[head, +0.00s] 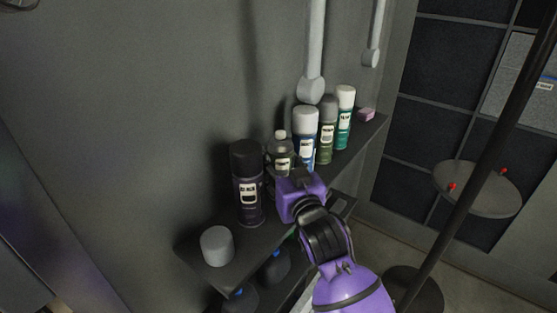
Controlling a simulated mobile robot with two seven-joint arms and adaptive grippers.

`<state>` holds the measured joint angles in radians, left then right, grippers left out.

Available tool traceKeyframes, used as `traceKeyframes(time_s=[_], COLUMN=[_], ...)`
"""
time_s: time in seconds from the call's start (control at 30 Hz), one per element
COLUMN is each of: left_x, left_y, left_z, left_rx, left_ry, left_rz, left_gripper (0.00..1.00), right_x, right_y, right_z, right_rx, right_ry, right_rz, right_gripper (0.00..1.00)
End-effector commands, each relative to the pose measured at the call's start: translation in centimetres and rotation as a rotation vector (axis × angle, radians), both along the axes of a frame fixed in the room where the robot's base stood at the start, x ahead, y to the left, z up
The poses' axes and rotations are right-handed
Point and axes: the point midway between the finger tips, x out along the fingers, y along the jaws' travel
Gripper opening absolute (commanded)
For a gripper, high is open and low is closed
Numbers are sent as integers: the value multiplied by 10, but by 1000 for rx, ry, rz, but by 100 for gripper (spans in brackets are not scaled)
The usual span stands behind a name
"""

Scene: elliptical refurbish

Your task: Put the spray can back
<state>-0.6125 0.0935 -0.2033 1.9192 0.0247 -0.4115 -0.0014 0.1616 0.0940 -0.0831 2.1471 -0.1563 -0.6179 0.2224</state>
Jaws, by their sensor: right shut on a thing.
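A dark spray can (247,190) with a black cap and a pale label stands upright at the shelf's near part. My right gripper (270,178) reaches in from the lower right, just right of this can. Its fingers are mostly hidden behind the purple gripper body, but it appears shut on the dark can. The can's base looks to be at the shelf surface; whether it bears fully on it is hard to tell. My left gripper is not in view.
The dark shelf (222,276) runs along the grey wall. A grey cylinder (217,246) stands at the near end. A pink block (366,115) lies far right.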

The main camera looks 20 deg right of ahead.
Motion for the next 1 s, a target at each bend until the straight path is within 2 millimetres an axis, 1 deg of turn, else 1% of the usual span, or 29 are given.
traceKeyframes(time_s=[0.03, 0.1, 0.23, 0.27, 0.3, 0.33, 0.6, 0.7, 0.77, 0.87, 1.0], left_x=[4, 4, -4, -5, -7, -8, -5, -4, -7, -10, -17], left_y=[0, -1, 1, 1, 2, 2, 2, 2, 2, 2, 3], left_z=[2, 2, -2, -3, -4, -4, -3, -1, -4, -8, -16], left_rx=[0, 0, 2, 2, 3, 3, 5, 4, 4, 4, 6], left_ry=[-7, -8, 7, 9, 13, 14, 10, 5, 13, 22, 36], left_rz=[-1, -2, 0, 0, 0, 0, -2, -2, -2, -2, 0], left_gripper=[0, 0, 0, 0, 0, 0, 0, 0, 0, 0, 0], right_x=[0, 0, 0, 0, 0, 0, 0, 0, -7, -23, -55], right_y=[0, 0, 0, 0, 0, 0, 0, 0, -1, -2, -3], right_z=[1, 0, -4, -6, -5, -5, -4, 1, -2, -5, -6], right_rx=[0, 0, 0, 0, 0, 0, 0, 0, 1, 1, 2], right_ry=[-2, -1, 1, 4, 3, 3, 2, -1, 3, 8, 10], right_rz=[0, 0, 0, -1, -1, -1, 0, 0, 0, -1, -1], right_gripper=[18, 18, 18, 51, 56, 58, 58, 58, 58, 58, 58])
